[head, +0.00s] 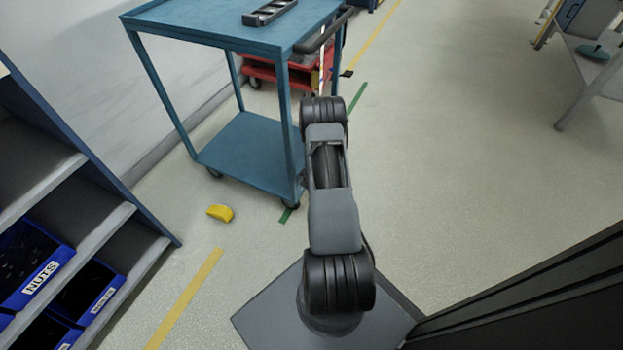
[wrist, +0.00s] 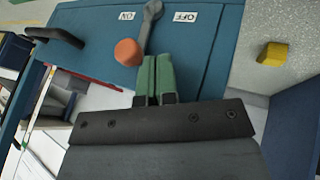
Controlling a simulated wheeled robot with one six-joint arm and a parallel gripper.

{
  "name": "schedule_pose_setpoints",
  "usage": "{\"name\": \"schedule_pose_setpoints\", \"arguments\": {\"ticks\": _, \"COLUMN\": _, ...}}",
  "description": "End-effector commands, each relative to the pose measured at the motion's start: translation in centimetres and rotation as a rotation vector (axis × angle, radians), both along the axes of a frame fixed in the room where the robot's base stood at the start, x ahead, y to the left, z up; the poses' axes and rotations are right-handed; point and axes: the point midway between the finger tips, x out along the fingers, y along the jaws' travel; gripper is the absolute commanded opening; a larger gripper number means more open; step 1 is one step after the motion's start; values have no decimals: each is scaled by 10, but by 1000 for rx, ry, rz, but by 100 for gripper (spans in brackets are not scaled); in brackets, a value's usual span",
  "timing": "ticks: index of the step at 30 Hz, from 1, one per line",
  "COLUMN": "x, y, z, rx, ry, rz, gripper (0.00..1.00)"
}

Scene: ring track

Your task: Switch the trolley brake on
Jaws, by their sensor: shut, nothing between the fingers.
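The blue trolley (head: 245,36) stands ahead in the head view. In the wrist view, its blue surface (wrist: 100,35) carries an upside-down ON label (wrist: 127,15) and an OFF label (wrist: 185,17). A grey brake lever (wrist: 151,16) shows between the labels, and an orange knob (wrist: 127,52) appears below the ON label, on that side of the lever. My gripper (wrist: 156,58) has green fingers, shut and empty, just right of the knob and over the lower part of the lever. Whether they touch it cannot be told. In the head view my arm hides the gripper.
A black handle (wrist: 55,37) is at left in the wrist view. A yellow wedge (head: 220,212) lies on the floor. Shelving with blue bins (head: 30,262) stands at left, a red cart (head: 262,74) behind the trolley. The floor on the right (head: 470,170) is clear.

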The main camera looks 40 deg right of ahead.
Motion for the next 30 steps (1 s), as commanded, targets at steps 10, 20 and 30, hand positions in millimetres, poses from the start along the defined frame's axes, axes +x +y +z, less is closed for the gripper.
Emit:
{"name": "schedule_pose_setpoints", "arguments": {"ticks": 10, "x": 7, "y": -17, "z": -4, "rx": 0, "ry": 1, "rz": 1, "gripper": 0}}
{"name": "schedule_pose_setpoints", "arguments": {"ticks": 20, "x": 7, "y": -17, "z": -3, "rx": 0, "ry": 1, "rz": 1, "gripper": 0}}
{"name": "schedule_pose_setpoints", "arguments": {"ticks": 30, "x": 20, "y": -18, "z": 1, "rx": -1, "ry": -2, "rz": 24, "gripper": 0}}
